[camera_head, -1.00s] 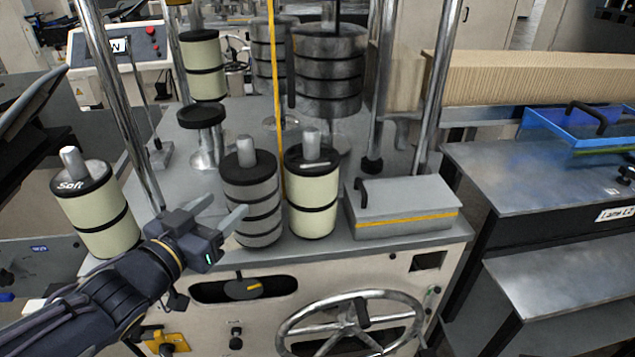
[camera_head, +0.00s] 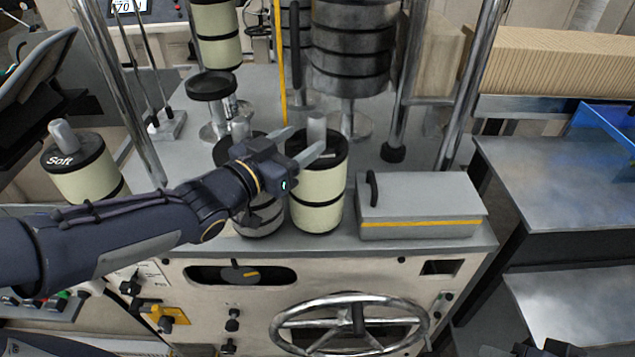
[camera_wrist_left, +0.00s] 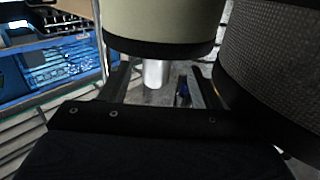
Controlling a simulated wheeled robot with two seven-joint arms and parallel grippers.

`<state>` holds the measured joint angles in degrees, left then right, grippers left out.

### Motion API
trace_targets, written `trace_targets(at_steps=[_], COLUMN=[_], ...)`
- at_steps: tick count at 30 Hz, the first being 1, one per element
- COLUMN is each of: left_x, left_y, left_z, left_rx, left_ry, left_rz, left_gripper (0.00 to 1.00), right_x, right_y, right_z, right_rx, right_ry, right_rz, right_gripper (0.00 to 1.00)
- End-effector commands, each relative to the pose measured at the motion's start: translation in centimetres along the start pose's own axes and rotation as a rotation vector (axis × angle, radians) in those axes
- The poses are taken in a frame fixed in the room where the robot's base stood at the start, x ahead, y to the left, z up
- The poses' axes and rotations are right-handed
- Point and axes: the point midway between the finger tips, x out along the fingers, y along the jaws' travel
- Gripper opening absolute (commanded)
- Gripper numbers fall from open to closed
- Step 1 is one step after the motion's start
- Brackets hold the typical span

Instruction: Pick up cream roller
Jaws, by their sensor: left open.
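A cream roller (camera_head: 318,195) with dark bands, a dark cap and a silver peg (camera_head: 316,128) stands upright at the front of the machine top. My left gripper (camera_head: 305,143) is open at its top, with the fingers on either side of the peg. In the left wrist view, the picture appears upside down; the cream roller (camera_wrist_left: 165,20) is at the top and its peg (camera_wrist_left: 155,73) is between the open fingers (camera_wrist_left: 160,85). Another cream roller (camera_head: 88,180), marked "Soft", stands at the left. A third cream roller (camera_head: 213,38) is at the back.
A grey roller (camera_head: 262,218) stands close left of the cream one, partly hidden by my gripper. A grey box (camera_head: 420,205) with a black handle is to the right. Metal posts (camera_head: 470,80) and dark stacked rollers (camera_head: 350,65) stand behind. A handwheel (camera_head: 350,298) is below the front edge.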

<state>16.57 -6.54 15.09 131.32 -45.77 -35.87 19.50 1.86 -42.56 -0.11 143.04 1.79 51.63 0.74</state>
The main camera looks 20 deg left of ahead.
Motion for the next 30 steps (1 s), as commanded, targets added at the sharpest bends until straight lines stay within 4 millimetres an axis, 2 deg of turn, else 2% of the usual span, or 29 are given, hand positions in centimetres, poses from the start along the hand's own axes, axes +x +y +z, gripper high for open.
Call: trace_targets(at_steps=[10, 20, 30], left_x=[4.6, 5.2, 5.1], left_y=[0.4, 0.4, 0.4], left_z=[-0.1, -0.1, -0.1], left_rx=[-0.003, 0.0, 0.0], left_ry=[-0.001, 0.0, 0.0], left_rz=[0.002, 0.0, 0.0], left_gripper=[0.56, 0.55, 0.11], right_x=[-0.5, -0.5, -0.5], right_y=[-0.2, -0.2, -0.2], right_z=[-0.2, -0.2, -0.2], right_rx=[0.0, 0.0, 0.0], right_ry=[0.0, 0.0, 0.0], right_rz=[0.0, 0.0, 0.0], right_gripper=[0.36, 0.36, 0.36])
